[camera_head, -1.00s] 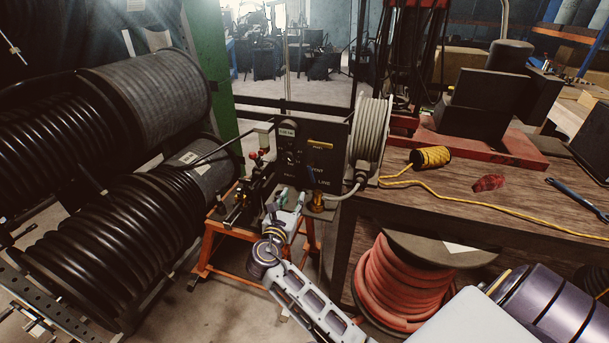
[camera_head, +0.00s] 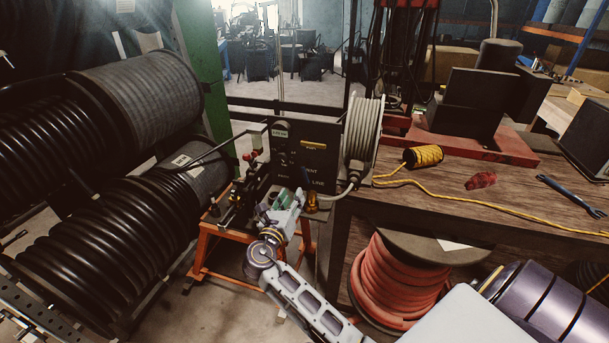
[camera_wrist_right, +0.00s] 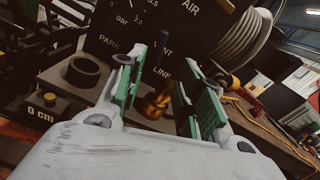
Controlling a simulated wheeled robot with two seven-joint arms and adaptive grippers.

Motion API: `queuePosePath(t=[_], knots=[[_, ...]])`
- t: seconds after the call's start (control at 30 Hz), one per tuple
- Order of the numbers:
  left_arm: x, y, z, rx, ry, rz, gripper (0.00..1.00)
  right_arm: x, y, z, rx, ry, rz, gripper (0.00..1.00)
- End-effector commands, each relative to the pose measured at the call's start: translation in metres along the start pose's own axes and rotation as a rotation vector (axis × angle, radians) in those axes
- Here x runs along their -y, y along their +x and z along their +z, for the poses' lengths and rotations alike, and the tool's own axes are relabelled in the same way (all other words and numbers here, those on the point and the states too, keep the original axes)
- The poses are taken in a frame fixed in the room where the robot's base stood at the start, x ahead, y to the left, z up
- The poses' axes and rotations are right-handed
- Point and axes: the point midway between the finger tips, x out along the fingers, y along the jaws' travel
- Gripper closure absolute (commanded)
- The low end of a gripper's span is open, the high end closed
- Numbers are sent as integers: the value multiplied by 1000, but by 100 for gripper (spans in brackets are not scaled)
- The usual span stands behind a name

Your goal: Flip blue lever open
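The blue lever (camera_wrist_right: 163,54) stands upright on the dark panel (camera_wrist_right: 118,45), between the words VENT and LINE, in the right wrist view. A brass fitting (camera_wrist_right: 157,101) sits below it. My right gripper (camera_wrist_right: 166,82) is open. Its two green-padded fingers are spread, with the brass fitting and the lever showing in the gap between them. I cannot tell any contact. In the head view my right gripper (camera_head: 288,197) is in front of the lower part of the panel, and the lever is hard to make out there. My left gripper is not in view.
A white hose reel (camera_head: 364,128) stands just right of the panel. A wooden bench (camera_head: 440,190) with yellow cord (camera_head: 422,157) is further right. Large black hose spools (camera_head: 120,235) crowd the left. A red hose spool (camera_head: 395,285) stands below the bench.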

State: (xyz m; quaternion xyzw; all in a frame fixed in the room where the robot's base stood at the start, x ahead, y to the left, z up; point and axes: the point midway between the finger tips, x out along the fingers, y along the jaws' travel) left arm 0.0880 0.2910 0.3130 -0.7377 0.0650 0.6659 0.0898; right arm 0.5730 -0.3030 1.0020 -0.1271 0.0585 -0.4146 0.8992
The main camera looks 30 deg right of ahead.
Motion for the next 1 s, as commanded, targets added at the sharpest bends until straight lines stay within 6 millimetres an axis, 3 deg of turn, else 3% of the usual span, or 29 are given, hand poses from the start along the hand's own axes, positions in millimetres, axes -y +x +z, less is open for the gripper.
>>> queuePosePath(t=[0.27,1.0], knots=[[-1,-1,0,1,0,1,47,0,19,0,1,0,-1,64],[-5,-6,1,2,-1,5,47,0,114,0,0,-1,-1,64]])
